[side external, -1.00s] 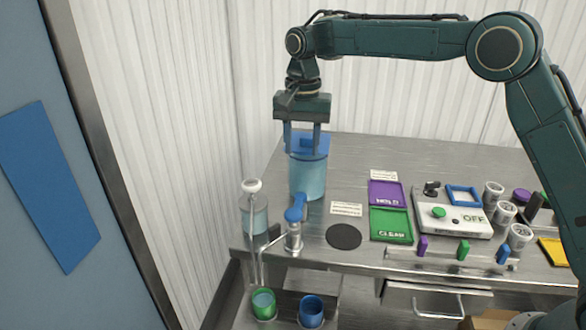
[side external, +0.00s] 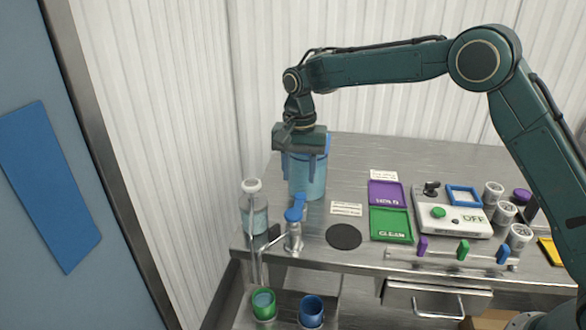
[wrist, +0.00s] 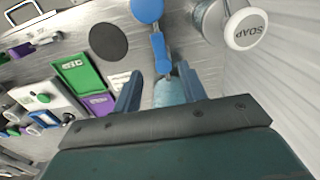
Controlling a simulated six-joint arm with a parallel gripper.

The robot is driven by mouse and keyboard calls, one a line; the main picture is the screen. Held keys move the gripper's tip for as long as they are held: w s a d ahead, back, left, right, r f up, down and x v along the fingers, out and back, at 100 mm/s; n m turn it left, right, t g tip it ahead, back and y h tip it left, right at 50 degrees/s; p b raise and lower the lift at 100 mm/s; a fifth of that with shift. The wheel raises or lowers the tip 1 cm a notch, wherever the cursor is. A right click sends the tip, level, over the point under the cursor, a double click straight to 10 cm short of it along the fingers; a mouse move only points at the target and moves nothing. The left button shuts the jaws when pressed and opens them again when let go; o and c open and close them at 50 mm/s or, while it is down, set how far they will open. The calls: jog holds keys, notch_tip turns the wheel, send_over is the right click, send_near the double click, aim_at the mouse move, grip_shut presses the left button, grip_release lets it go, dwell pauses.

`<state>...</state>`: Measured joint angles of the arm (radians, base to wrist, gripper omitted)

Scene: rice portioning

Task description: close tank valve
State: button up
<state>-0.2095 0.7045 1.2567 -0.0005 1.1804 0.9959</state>
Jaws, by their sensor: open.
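The tank (side external: 307,182) is a light blue cylinder at the back left of the bench; its top is hidden by my gripper. The tank valve (side external: 295,210) has a blue handle on a metal tap in front of the tank. In the wrist view the blue valve handle (wrist: 159,52) lies just beyond my fingertips, with part of the tank (wrist: 168,94) showing between the fingers. My gripper (side external: 303,172) is open, pointing down, with its fingers around the upper part of the tank. I cannot tell whether they touch it. It is above and behind the valve handle.
A soap bottle (side external: 254,214) stands left of the valve, close by. A green cup (side external: 264,305) and a blue cup (side external: 311,312) sit lower in front. A black disc (side external: 344,237), green tray (side external: 391,226) and purple tray (side external: 387,194) lie to the right.

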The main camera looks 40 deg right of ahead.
aim_at(298, 203)
notch_tip(298, 203, down, 7)
jog(key=shift+f, duration=0.2)
dwell(0.4)
grip_shut()
